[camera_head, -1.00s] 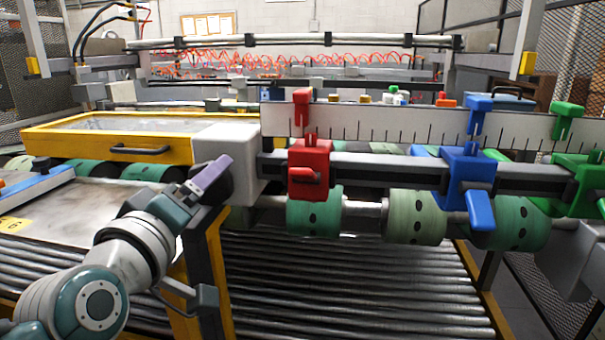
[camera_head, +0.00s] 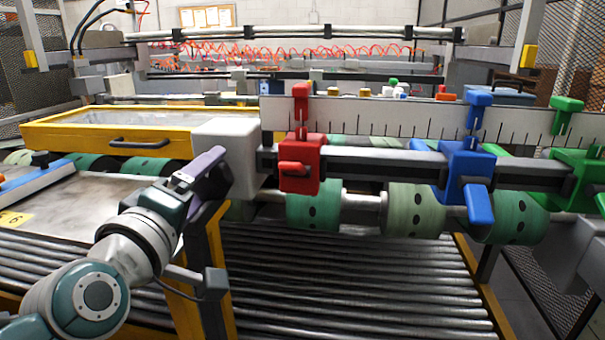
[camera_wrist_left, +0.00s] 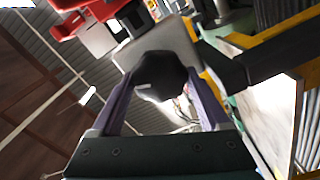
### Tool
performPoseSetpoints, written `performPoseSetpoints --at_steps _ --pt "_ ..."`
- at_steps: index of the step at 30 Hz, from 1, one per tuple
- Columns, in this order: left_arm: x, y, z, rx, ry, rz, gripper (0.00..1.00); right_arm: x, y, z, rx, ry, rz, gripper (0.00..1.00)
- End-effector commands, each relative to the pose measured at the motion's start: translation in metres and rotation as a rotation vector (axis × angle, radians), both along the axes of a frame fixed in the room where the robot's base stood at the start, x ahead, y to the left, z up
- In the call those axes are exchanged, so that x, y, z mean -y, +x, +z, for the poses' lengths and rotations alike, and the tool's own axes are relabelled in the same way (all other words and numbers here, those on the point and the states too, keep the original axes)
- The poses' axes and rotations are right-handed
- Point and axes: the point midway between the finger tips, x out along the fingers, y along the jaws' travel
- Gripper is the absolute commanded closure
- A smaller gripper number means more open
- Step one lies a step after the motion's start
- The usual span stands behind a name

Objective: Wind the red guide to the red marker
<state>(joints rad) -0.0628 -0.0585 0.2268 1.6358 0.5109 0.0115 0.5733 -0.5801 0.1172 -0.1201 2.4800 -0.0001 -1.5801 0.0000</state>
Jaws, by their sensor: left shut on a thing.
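The red guide (camera_head: 300,172) is a block with a small handle on the dark rail, just right of the grey housing (camera_head: 226,150). The red marker (camera_head: 302,104) sits on the white ruled scale above it, and the guide's thin pointer stands nearly in line under the marker. My left gripper (camera_head: 213,165) is at the left side of the grey housing. In the left wrist view its purple fingers (camera_wrist_left: 160,88) are shut on a black knob (camera_wrist_left: 160,72). The knob is hidden in the head view. My right gripper is not in view.
A blue guide (camera_head: 466,175) and a green guide (camera_head: 578,175) stand further right on the rail, with a blue marker (camera_head: 476,108) and a green marker (camera_head: 566,115) above. Green rollers (camera_head: 313,206) lie below. A yellow-framed tray (camera_head: 107,140) is at the left.

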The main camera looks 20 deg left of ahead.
Motion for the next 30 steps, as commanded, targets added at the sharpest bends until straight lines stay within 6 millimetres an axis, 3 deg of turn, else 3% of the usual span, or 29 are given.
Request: performPoseSetpoints --at_steps 1,2,6,17,30 --pt "0.0 0.0 0.0 0.0 0.001 0.0 0.76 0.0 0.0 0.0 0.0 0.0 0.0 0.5" --pt "0.0 0.0 0.0 0.0 0.001 0.0 0.17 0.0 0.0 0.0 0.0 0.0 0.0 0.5" --pt "0.0 0.0 0.0 0.0 0.001 0.0 0.02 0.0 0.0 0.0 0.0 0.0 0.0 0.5" --pt "0.002 -0.007 -0.001 -0.002 0.001 0.0 0.0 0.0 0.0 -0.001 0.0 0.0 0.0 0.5" --pt "0.019 -0.081 -0.003 -0.004 0.001 -0.001 0.0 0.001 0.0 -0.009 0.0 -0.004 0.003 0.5"
